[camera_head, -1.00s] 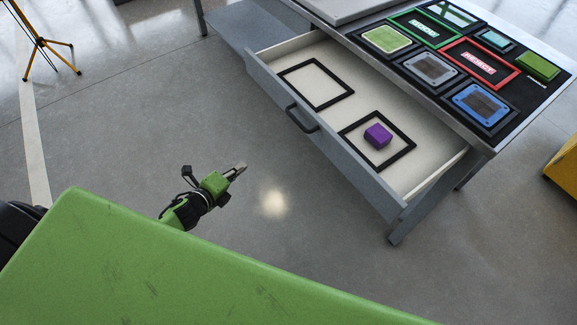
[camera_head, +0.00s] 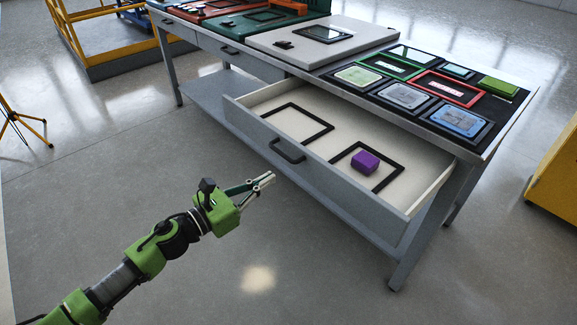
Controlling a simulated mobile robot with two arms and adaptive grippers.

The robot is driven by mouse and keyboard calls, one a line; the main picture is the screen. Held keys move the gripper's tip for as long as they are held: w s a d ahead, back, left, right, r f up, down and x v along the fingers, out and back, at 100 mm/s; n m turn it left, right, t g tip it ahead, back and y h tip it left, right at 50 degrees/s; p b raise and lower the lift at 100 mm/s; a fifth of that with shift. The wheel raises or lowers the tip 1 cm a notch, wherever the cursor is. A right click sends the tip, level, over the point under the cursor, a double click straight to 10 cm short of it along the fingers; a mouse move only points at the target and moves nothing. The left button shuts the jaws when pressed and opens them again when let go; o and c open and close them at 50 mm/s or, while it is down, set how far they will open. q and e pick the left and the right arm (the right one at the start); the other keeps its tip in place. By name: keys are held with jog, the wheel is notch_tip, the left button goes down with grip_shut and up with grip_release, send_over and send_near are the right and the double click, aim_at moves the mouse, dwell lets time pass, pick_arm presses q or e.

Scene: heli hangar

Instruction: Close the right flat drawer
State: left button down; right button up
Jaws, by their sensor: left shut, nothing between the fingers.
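The right flat drawer (camera_head: 318,180) is pulled well out of the grey workbench (camera_head: 226,84). Its front panel carries a dark bar handle (camera_head: 288,151). Inside lie two black square frames, and a purple block (camera_head: 365,161) sits within the right one. My left gripper (camera_head: 268,179) is shut and empty. In the picture it lies just left of and below the handle, apart from the drawer front as far as I can tell. My right gripper is not in view.
The bench top holds a pale panel (camera_head: 345,41) and a black mat with several framed plates (camera_head: 462,121). A closed drawer (camera_head: 238,58) is further left. Yellow structures stand at back left and at right (camera_head: 556,178). Open floor lies in front of the bench.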

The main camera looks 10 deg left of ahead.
aim_at(289, 166)
pick_arm(q)
jog(key=x, duration=0.8)
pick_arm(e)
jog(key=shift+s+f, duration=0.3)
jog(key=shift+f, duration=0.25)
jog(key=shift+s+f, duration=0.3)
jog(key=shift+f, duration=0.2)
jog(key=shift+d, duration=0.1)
